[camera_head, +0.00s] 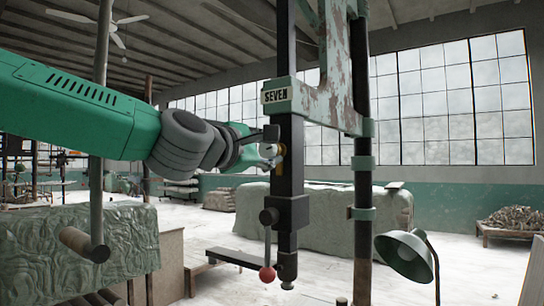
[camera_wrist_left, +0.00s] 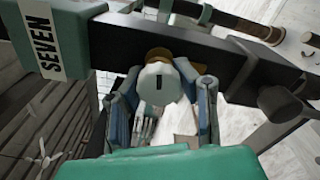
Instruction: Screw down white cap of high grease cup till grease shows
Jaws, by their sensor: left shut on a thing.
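The white cap (camera_wrist_left: 160,84) shows in the wrist view as a round pale knob with a short dark mark, which stands upright in the picture. Behind it is the brass-coloured body of the grease cup (camera_wrist_left: 158,54), against the dark square post. My left gripper (camera_wrist_left: 164,92) has one blue-grey finger on each side of the cap and is shut on it. In the head view my left gripper (camera_head: 262,149) reaches the post from the left, and the cup (camera_head: 280,156) shows as a small yellowish spot. I cannot make out grease at the cap's rim. My right gripper is not in view.
The dark post (camera_head: 288,190) carries a "SEVEN" plate (camera_head: 277,95) above the cup and a red-ball lever (camera_head: 267,274) below. A worn green frame (camera_head: 330,75) and second post (camera_head: 362,200) stand to the right. A green lamp (camera_head: 405,256) is at lower right.

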